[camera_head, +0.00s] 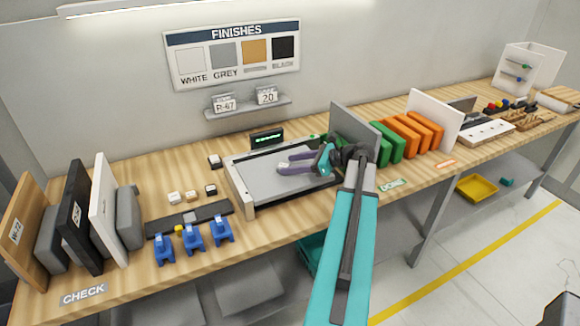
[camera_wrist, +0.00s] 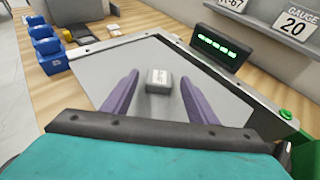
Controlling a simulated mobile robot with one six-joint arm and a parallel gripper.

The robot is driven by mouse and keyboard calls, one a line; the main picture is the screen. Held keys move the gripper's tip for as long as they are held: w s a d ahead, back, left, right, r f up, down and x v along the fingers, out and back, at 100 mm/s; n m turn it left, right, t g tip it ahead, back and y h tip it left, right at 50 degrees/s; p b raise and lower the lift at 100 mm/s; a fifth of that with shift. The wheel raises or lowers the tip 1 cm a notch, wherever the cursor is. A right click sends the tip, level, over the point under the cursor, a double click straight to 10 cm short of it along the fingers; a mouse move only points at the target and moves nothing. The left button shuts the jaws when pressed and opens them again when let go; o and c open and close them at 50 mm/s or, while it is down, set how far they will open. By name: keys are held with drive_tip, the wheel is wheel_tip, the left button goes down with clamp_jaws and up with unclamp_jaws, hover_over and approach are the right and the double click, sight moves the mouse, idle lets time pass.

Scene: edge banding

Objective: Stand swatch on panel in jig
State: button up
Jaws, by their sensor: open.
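A small light grey swatch (camera_wrist: 159,79) with faint marks on its front face sits on the grey panel (camera_wrist: 95,85) in the wrist view. The panel lies flat in the jig (camera_head: 237,192), a pale frame on the bench. My gripper (camera_head: 280,162) is low over the panel, with its purple fingers apart. In the wrist view, the fingers of my gripper (camera_wrist: 158,88) are on either side of the swatch, with gaps showing.
Small white, tan and black blocks (camera_head: 191,195) and blue clamps (camera_head: 192,237) are left of the jig. A display (camera_head: 266,138) with green characters stands behind it. Upright grey, green and orange boards (camera_head: 400,137) stand to the right.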

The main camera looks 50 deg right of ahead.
drive_tip(key=b+v, duration=0.2)
drive_tip(key=v, duration=0.8)
drive_tip(key=shift+b, duration=0.35)
idle(0.4)
